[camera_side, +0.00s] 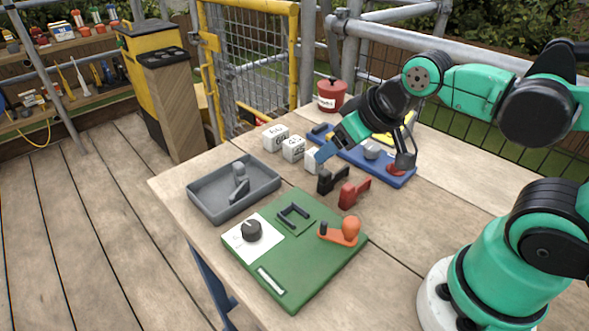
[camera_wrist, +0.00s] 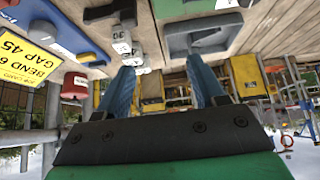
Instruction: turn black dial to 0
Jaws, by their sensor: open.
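The black dial (camera_side: 251,230) sits on a white plate (camera_side: 243,246) at the left part of the green board (camera_side: 292,286). A light pointer mark shows on its top, but the numbers around it are too small to read. My gripper (camera_side: 321,156) is above the table behind the green board, away from the dial, near the white blocks. In the wrist view my gripper's two blue fingers (camera_wrist: 163,88) are spread apart with nothing between them. The dial cannot be made out in the wrist view.
The green board also carries an orange handle (camera_side: 346,231) and a black bracket (camera_side: 294,214). A grey tray (camera_side: 212,208) lies left of it. Black (camera_side: 331,180) and red (camera_side: 354,192) pieces stand behind it. White blocks (camera_side: 275,137), a blue board (camera_side: 396,179) and a red pot (camera_side: 332,95) are farther back.

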